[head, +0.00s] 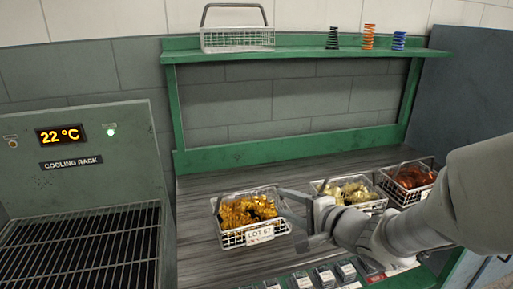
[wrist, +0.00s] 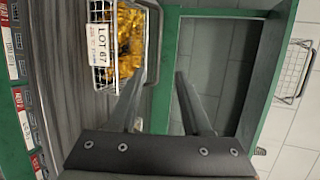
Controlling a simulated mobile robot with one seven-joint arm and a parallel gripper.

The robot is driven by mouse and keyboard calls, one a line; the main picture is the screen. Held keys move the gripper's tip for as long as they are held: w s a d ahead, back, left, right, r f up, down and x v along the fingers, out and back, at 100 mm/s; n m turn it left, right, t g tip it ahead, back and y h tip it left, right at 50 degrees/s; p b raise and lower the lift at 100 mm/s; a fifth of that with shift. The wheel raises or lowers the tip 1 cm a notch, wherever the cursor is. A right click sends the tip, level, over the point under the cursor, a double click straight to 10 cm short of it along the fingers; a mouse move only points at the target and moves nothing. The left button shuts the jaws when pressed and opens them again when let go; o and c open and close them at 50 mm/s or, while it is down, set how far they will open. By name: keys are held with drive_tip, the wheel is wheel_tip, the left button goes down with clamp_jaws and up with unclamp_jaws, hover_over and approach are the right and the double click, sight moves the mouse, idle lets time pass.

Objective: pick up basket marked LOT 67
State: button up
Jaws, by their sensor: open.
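The basket marked LOT 67 (head: 231,240) is a white wire basket of gold-orange pieces on the grey bench, with a white label on its front. In the wrist view the basket (wrist: 97,12) is at top centre-left, its label readable sideways and its dark handle (wrist: 158,40) on its right side. My gripper (head: 283,207) is just right of the basket in the head view. In the wrist view my gripper (wrist: 160,76) has its fingers apart with nothing held; the handle's lower end appears between the fingertips. I cannot tell whether they touch the basket.
Two filled baskets, one with pale yellow pieces (head: 376,206) and one with red-brown pieces (head: 399,196), stand to the right. An empty basket (head: 237,47) and three springs stand on the green shelf (head: 300,52). The cooling rack (head: 85,245) is at left.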

drive_tip(key=w+p, duration=0.1)
drive_tip(key=p, duration=0.4)
approach(250, 188)
drive_tip(key=x, duration=0.4)
drive_tip(key=shift+a+f, duration=0.15)
drive_tip(key=shift+f, duration=0.15)
drive_tip(key=shift+x, duration=3.05)
drive_tip(key=shift+w, duration=0.1)
clamp_jaws()
drive_tip(key=shift+r, duration=0.2)
